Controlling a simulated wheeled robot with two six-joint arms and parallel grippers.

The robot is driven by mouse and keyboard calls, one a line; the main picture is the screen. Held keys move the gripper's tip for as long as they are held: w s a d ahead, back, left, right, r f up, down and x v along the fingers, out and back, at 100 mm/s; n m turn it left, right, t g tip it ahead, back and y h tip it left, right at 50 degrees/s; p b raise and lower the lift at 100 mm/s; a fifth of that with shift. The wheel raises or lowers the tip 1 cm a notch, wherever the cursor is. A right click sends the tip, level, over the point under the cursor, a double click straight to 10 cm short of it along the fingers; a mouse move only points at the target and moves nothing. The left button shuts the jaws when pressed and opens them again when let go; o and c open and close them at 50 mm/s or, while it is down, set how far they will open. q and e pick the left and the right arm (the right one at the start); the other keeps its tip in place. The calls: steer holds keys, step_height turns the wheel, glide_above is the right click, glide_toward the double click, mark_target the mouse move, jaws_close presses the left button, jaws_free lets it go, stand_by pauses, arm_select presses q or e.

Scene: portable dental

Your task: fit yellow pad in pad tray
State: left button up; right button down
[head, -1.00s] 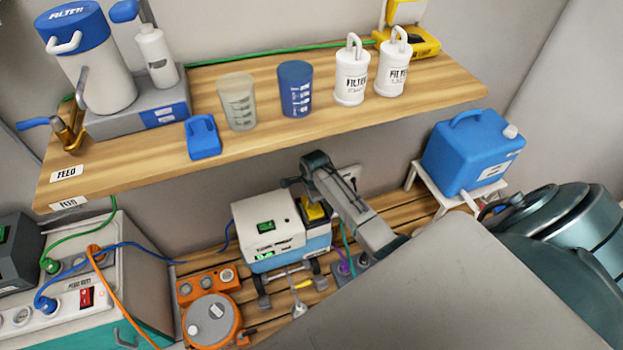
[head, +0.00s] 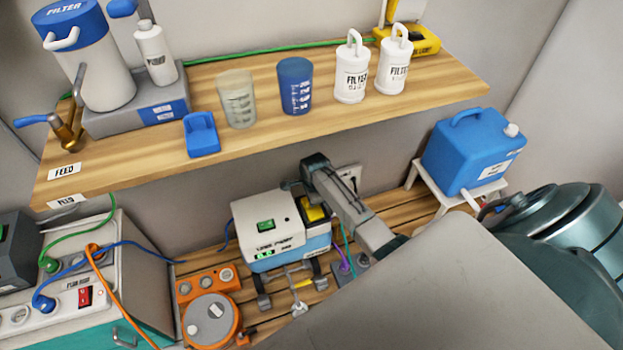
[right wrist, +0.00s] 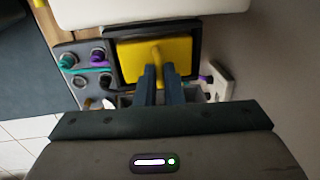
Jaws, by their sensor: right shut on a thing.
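The yellow pad (right wrist: 131,62) has a raised yellow grip on top and lies within the black frame of the pad tray (right wrist: 113,58) in the right wrist view. Whether it sits fully down cannot be told. My right gripper (right wrist: 161,70) is shut on the pad's raised grip. In the head view the yellow pad (head: 314,212) shows at the right end of the white and blue machine (head: 265,224), partly hidden by my right arm. My left gripper is not in view.
A socket panel with purple and teal plugs (right wrist: 85,65) lies left of the tray. In the head view an orange unit (head: 212,318) stands left, a blue canister (head: 472,152) right. A wooden shelf (head: 340,115) with cups and bottles overhangs behind.

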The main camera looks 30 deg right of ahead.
mark_target(313, 212)
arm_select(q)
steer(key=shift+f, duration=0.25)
arm_select(e)
steer(key=shift+f, duration=0.45)
steer(key=c, duration=1.5)
jaws_free()
arm_select(q)
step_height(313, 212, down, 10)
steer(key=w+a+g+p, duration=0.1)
steer(key=p, duration=0.1)
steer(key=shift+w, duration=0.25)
arm_select(e)
steer(key=r, duration=0.3)
steer(key=s+r, duration=0.1)
steer(key=r, duration=0.6)
steer(key=shift+s+a+r, duration=0.15)
steer(key=shift+s+r, duration=0.1)
steer(key=shift+r, duration=0.1)
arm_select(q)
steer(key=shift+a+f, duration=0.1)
arm_select(e)
steer(key=shift+f, duration=0.1)
